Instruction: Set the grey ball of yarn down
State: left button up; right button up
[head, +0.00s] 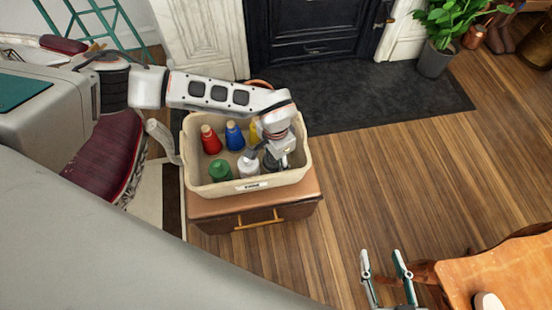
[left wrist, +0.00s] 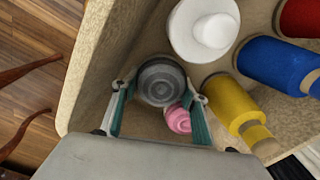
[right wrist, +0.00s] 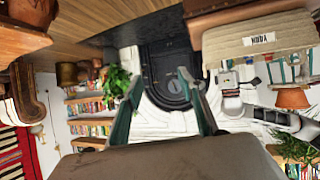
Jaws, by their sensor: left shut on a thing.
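The grey ball of yarn (left wrist: 160,82) is between the fingers of my left gripper (left wrist: 161,94) in the left wrist view. The gripper is shut on it. In the head view my left gripper (head: 272,157) reaches down inside the cream bin (head: 222,188), at its right end, and mostly hides the ball. I cannot tell whether the ball touches the bin floor. A small pink thing (left wrist: 178,120) lies beside the ball, near one finger. My right gripper (head: 385,266) is open and empty, above the floor; its parted fingers also show in the right wrist view (right wrist: 165,98).
The bin also holds red (head: 210,140), blue (head: 234,137), yellow (left wrist: 231,100), green (head: 220,171) and white (head: 248,167) spools. It stands on a brown cabinet (head: 215,216). An orange-brown wooden table (head: 510,270) is at the lower right.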

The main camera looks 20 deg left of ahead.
pick_arm(q)
jog(key=shift+f, duration=0.15)
jog(key=o, duration=1.1)
pick_arm(e)
jog(key=shift+s+d+f, duration=0.1)
jog(key=shift+s+f, duration=0.1)
jog(key=shift+f, duration=0.1)
pick_arm(q)
jog(key=shift+r, duration=0.4)
jog(key=r, duration=0.2)
jog(key=r+p, duration=0.1)
jog(key=shift+w+r, duration=0.1)
jog(key=shift+w, duration=0.15)
jog(key=r+p, duration=0.1)
jog(key=r, duration=0.2)
jog(key=r+p, duration=0.1)
jog(key=r, duration=0.3)
jog(key=shift+s+r, duration=0.2)
jog(key=shift+r, duration=0.05)
jog(key=shift+s+r, duration=0.1)
jog(key=shift+r, duration=0.3)
pick_arm(e)
jog(key=shift+n+g+h, duration=0.3)
jog(key=shift+g+h, duration=0.2)
jog(key=d, duration=0.1)
jog(key=s+d+f, duration=0.1)
jog(key=d+f, duration=0.1)
jog(key=shift+s+d, duration=0.2)
jog(key=shift+s, duration=0.1)
